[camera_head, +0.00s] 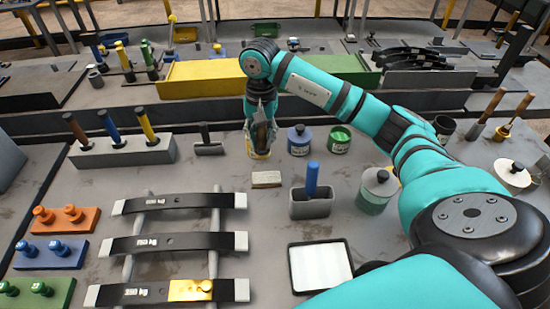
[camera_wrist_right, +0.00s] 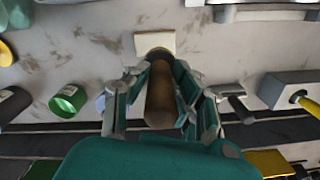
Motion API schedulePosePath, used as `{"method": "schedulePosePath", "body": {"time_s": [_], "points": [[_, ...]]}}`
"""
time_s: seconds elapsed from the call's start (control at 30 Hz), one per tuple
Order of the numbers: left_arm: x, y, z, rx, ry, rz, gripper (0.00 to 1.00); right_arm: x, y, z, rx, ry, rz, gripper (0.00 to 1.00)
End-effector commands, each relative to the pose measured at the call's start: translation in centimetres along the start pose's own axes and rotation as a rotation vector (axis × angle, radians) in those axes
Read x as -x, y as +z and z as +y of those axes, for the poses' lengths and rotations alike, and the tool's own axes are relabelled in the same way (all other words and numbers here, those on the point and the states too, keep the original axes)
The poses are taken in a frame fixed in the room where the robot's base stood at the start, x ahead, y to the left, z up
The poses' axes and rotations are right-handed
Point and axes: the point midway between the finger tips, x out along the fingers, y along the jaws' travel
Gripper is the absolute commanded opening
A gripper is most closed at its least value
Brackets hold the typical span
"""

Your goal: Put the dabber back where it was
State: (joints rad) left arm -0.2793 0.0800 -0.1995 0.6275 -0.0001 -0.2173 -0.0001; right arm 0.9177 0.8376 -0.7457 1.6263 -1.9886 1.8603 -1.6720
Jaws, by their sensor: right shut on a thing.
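My right gripper (camera_head: 260,120) points down in the back middle of the bench, and its fingers are shut on the dabber. The dabber's brown handle (camera_wrist_right: 160,98) shows between the fingers in the wrist view. In the head view the dabber is mostly covered by the fingers. My left gripper is not in view.
Blue (camera_head: 299,140) and green (camera_head: 340,139) cans stand just right of the gripper. A block with several handled tools (camera_head: 100,156) is to the left. A small pale block (camera_head: 266,179) and a grey holder with a blue handle (camera_head: 312,205) lie nearer. Leaf springs (camera_head: 180,203) lie front left.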

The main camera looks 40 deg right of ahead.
Motion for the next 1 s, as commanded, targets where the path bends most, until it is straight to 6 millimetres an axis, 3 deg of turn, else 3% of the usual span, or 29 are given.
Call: {"method": "schedulePosePath", "body": {"time_s": [0.1,0.33,0.77,1.0], "points": [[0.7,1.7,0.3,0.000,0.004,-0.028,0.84,-1.0,-0.2,0.4,-0.015,0.009,-0.003,0.00],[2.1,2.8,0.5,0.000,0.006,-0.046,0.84,-5.1,-0.2,0.5,-0.017,0.010,-0.003,0.00],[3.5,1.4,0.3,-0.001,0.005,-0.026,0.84,-9.7,-0.2,0.5,-0.016,0.008,-0.003,0.00],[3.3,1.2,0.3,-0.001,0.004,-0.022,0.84,-10.0,-0.4,0.5,-0.015,0.006,0.001,0.00]]}}
